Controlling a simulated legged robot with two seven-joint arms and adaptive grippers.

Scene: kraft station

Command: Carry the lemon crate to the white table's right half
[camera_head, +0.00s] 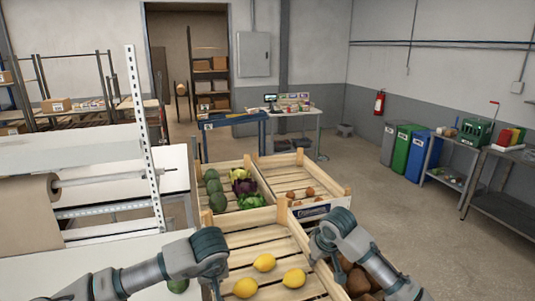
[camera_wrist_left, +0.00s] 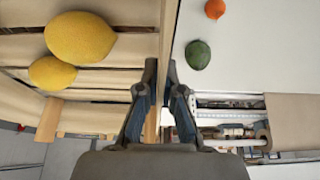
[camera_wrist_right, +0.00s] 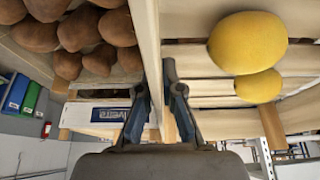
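The lemon crate (camera_head: 245,239), slatted pale wood, is at the bottom middle of the head view with several yellow lemons (camera_head: 265,262) in it. Lemons also show in the left wrist view (camera_wrist_left: 80,38) and the right wrist view (camera_wrist_right: 247,42). My left gripper (camera_wrist_left: 161,66) has its fingers closed around the crate's left side wall. My right gripper (camera_wrist_right: 155,75) has its fingers closed around the right side wall. The white table (camera_head: 110,272) is left of the crate, with a dark green avocado (camera_wrist_left: 198,55) and a small orange fruit (camera_wrist_left: 214,9). The crate's near end is out of view.
A crate of brown produce (camera_wrist_right: 85,45) is right of the lemon crate. Beyond stand a vegetable crate (camera_head: 228,217) and another produce crate (camera_head: 300,175). A paper roll (camera_head: 28,205) on a rack with a white upright (camera_head: 145,135) stands left. Open floor lies right.

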